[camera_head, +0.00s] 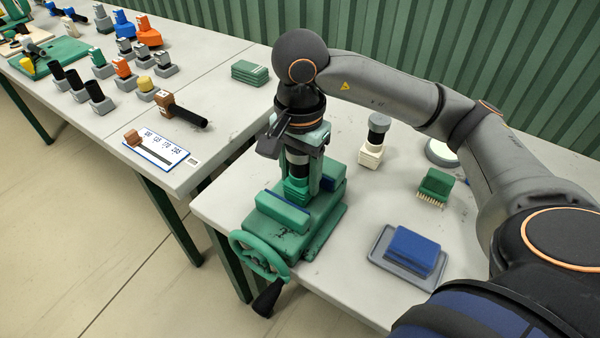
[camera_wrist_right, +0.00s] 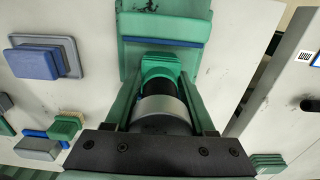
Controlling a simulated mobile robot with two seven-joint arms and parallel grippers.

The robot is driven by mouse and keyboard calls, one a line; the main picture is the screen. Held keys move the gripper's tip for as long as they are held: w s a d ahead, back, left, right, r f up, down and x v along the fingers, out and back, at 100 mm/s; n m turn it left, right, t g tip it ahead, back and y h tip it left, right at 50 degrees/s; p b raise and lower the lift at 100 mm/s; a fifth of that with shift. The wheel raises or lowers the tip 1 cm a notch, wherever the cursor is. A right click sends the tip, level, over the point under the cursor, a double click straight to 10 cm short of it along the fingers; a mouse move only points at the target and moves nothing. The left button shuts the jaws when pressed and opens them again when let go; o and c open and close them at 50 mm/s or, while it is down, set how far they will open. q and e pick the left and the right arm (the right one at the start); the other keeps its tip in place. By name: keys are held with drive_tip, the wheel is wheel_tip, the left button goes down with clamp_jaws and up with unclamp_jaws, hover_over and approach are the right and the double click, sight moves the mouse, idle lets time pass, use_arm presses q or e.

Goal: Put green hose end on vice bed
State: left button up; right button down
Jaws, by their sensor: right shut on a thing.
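The green hose end (camera_head: 296,190) is a green fitting with a silver collar and black body. It also shows in the wrist view (camera_wrist_right: 160,66). My right gripper (camera_head: 303,172) is shut on it from above and holds it upright, green end down. The green vice (camera_head: 318,235) has blue-lined jaws and stands at the table's left front corner. The hose end is over the bed, in the space between the front jaw (camera_head: 278,212) and the rear jaw. The bed is mostly hidden, and I cannot tell whether the hose end touches it. My left gripper is out of view.
The handwheel (camera_head: 262,257) juts past the table edge. A blue block on a grey tray (camera_head: 378,248), a green brush (camera_head: 434,187) and a cream-and-grey fitting (camera_head: 373,145) stand to the right. The left table (camera_head: 216,97) holds several hose ends, a gauge and green pads.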

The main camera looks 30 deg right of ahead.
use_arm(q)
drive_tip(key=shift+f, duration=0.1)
use_arm(e)
drive_tip(key=shift+f+b, duration=0.25)
drive_tip(key=shift+b, duration=0.1)
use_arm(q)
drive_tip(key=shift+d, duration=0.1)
use_arm(e)
drive_tip(key=shift+c, duration=1.2)
unclamp_jaws()
drive_tip(key=shift+r, duration=0.1)
drive_tip(key=shift+r, duration=0.1)
drive_tip(key=shift+r+p, duration=0.25)
drive_tip(key=shift+p, duration=0.25)
wheel_tip(320, 180, up, 10)
drive_tip(key=shift+p, duration=1.15)
drive_tip(key=shift+r, duration=0.4)
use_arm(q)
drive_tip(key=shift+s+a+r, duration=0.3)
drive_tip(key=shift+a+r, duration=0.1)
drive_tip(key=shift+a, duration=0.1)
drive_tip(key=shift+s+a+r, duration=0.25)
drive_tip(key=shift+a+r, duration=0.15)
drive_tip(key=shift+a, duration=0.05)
use_arm(e)
drive_tip(key=shift+r, duration=0.45)
